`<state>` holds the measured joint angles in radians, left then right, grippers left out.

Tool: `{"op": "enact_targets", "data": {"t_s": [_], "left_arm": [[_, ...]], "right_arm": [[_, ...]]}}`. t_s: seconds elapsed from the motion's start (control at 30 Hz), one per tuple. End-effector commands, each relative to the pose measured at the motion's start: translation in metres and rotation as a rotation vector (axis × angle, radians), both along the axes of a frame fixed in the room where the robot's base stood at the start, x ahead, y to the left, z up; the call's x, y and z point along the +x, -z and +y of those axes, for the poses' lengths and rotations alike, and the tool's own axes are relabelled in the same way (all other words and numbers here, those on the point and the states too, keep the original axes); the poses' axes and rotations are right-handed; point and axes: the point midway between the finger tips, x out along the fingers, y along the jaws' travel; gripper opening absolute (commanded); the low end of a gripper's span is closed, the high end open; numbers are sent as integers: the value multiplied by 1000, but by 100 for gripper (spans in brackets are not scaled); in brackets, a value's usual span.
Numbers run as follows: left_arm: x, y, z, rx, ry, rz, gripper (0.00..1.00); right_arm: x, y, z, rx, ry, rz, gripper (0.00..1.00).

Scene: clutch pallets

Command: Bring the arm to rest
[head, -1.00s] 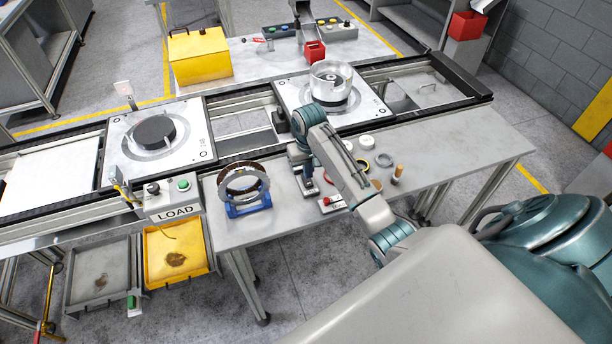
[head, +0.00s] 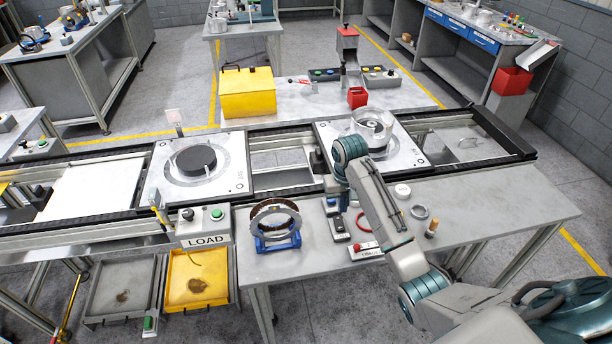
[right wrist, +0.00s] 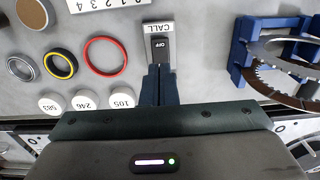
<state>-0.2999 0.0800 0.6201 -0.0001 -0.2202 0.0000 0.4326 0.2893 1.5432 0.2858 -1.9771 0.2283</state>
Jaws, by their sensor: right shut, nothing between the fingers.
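My right arm comes in from the lower right over the near table. Its gripper (head: 344,203) points down above the small parts on the tabletop. In the right wrist view the two fingers (right wrist: 160,75) are together with nothing between them. Their tips are beside a small switch box (right wrist: 160,46) marked CALL, its dark switch reading OFF. I cannot tell whether they touch it. My left gripper is not in view.
A blue cradle with a ring (head: 277,240) stands left of the gripper. A red ring (head: 366,222) and several small parts lie around it. Behind is the conveyor with a pallet (head: 225,178) and a clear cylinder (head: 372,125). The table's right end is clear.

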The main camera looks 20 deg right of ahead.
Motion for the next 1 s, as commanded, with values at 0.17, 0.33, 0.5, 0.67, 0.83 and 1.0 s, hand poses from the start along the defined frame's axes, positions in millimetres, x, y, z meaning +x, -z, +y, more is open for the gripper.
{"op": "enact_targets", "data": {"t_s": [0.17, 0.33, 0.5, 0.67, 0.83, 1.0], "left_arm": [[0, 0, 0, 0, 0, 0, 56], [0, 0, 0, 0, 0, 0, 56], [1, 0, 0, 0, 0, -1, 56], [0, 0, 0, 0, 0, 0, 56], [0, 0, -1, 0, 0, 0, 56], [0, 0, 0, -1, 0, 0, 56]], "right_arm": [[-2, 2, 1, -1, -3, -1, 0], [-32, 25, 14, -18, -45, -24, 0], [-94, 56, 38, -48, -121, -79, 0], [-158, 69, 58, -70, -189, -138, 0], [-221, 65, 75, -88, -245, -200, 0], [-259, 54, 84, -101, -276, -240, 0]]}}
